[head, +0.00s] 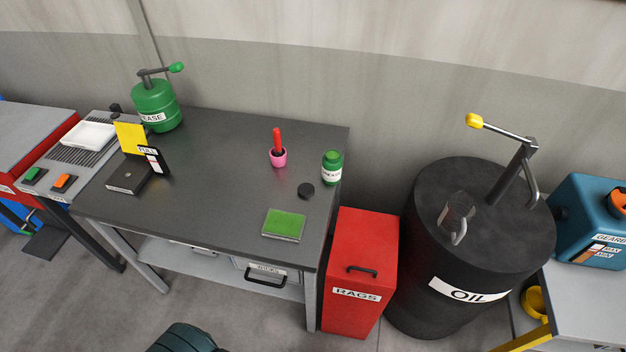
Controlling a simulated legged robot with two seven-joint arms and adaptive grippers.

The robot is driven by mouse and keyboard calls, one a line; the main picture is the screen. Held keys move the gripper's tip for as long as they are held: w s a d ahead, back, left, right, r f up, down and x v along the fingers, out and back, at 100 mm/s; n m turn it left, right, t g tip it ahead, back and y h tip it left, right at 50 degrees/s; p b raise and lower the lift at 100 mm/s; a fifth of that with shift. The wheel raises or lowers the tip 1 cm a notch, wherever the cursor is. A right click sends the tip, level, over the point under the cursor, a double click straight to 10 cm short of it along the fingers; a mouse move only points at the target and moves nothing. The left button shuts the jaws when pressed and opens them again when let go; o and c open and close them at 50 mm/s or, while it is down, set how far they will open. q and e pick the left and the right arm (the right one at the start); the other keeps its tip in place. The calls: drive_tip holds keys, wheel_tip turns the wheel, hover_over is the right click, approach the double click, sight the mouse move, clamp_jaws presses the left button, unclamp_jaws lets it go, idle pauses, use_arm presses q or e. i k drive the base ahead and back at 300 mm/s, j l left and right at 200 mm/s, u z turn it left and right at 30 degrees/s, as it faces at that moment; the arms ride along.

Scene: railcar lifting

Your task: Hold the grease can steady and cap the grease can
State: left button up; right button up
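A small green can (332,168) with a white label stands upright near the right edge of the dark table (215,180); its label is too small to read surely. A round black cap (306,190) lies on the table just left of and in front of it, apart from it. A larger green container (155,105) with a pump handle, its label ending in "EASE", stands at the table's back left corner. Neither of my grippers is in view, and nothing is touching the small can or the cap.
A green pad (284,225) lies near the front edge. A pink cup (278,157) with a red-handled tool stands behind the cap. A black box (130,175) is at left. A red RAGS bin (361,265) and black OIL drum (480,250) stand right. The table's middle is clear.

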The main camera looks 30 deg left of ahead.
sight(331, 162)
drive_tip(key=j+z, duration=0.45)
drive_tip(key=k+j+z, duration=0.15)
drive_tip(key=j+z, duration=0.25)
drive_tip(key=j, duration=0.1)
